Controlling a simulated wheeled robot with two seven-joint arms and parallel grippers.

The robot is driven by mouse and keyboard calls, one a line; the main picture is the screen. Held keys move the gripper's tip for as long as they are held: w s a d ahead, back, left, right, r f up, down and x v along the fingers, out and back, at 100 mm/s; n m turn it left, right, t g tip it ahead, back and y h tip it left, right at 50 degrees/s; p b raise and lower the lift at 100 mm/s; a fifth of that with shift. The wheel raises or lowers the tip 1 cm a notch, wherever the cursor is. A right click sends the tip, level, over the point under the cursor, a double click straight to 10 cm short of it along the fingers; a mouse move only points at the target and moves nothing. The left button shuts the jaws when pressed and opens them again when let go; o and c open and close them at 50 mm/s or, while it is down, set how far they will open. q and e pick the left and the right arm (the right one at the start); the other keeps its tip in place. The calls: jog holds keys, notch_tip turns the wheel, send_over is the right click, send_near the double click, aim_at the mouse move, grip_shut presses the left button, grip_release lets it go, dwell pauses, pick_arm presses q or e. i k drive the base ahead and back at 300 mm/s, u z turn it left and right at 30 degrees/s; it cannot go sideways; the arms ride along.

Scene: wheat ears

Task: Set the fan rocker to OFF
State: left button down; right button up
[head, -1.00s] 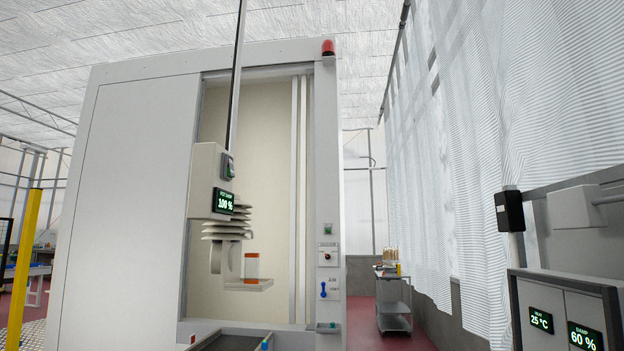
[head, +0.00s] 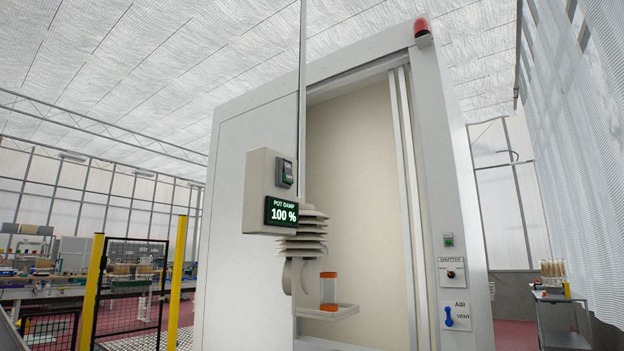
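A rocker switch (head: 285,173) sits on the right part of the front of a beige control box (head: 259,191) that hangs on a thin vertical pole. Its lettering and a green part show, but I cannot read which way it is set. Below it a display (head: 281,212) reads POT DAMP 100 %. A stack of pale louvred plates (head: 303,232) and a curved pale part sit under the box. Neither of my grippers is in view.
A small tray (head: 340,312) below the box holds an orange-capped jar (head: 328,291). A tall white cabinet (head: 228,220) stands behind, with a shutter panel (head: 451,272) and a blue air vent lever (head: 449,316). Yellow posts (head: 94,290) and mesh fencing stand left; a trolley (head: 556,318) stands right.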

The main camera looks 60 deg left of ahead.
aim_at(287, 174)
jog(key=u, duration=0.7)
jog(key=i, duration=1.15)
jog(key=u, duration=0.9)
